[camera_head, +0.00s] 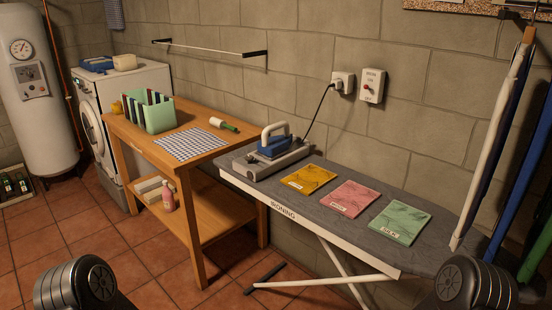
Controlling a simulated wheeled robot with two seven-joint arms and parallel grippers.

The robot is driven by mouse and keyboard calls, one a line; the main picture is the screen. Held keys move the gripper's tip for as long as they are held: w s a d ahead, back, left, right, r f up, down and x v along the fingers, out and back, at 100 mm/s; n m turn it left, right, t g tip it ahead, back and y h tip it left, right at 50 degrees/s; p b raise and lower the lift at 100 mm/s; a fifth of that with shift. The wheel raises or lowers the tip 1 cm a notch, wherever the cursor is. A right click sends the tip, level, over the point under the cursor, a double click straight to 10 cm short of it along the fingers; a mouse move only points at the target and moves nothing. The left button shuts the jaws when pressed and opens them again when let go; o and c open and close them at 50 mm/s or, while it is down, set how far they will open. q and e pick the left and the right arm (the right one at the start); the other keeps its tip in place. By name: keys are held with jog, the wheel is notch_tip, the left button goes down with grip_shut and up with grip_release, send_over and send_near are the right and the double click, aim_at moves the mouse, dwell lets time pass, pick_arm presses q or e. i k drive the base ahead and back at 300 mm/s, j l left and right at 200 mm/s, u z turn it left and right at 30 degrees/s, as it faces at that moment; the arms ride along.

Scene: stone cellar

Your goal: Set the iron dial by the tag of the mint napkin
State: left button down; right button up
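The mint napkin (401,221) lies flat on the right part of the ironing board, and its white tag (391,234) appears to read "SILK". A pink napkin (350,197) and a yellow napkin (309,179) lie to its left, each with a small tag too small to read surely. The iron (274,143), blue with a pale handle, sits on a grey rest (265,163) at the board's left end. Its dial cannot be made out. Neither gripper is in view; only dark rounded parts of my arms show at the bottom left and bottom right corners.
The grey ironing board (345,226) stands against the block wall. A wooden table (158,148) with a green rack and checked cloth adjoins left. Garments hang at right.

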aim_at(250, 159)
jog(key=z, duration=0.35)
jog(key=j+z, duration=0.15)
jog(key=z, duration=0.2)
jog(key=j+z, duration=0.1)
jog(key=z, duration=0.25)
jog(key=j+z, duration=0.35)
jog(key=j, duration=0.15)
jog(key=k+j+z, duration=0.1)
jog(key=j+z, duration=0.2)
jog(key=j, duration=0.2)
jog(key=k+j+z, duration=0.15)
jog(key=j+z, duration=0.2)
jog(key=k+j, duration=0.15)
jog(key=j, duration=0.2)
jog(key=k+j, duration=0.1)
jog(key=j, duration=0.3)
jog(key=k+j, duration=0.15)
jog(key=j, duration=0.2)
jog(key=z, duration=0.05)
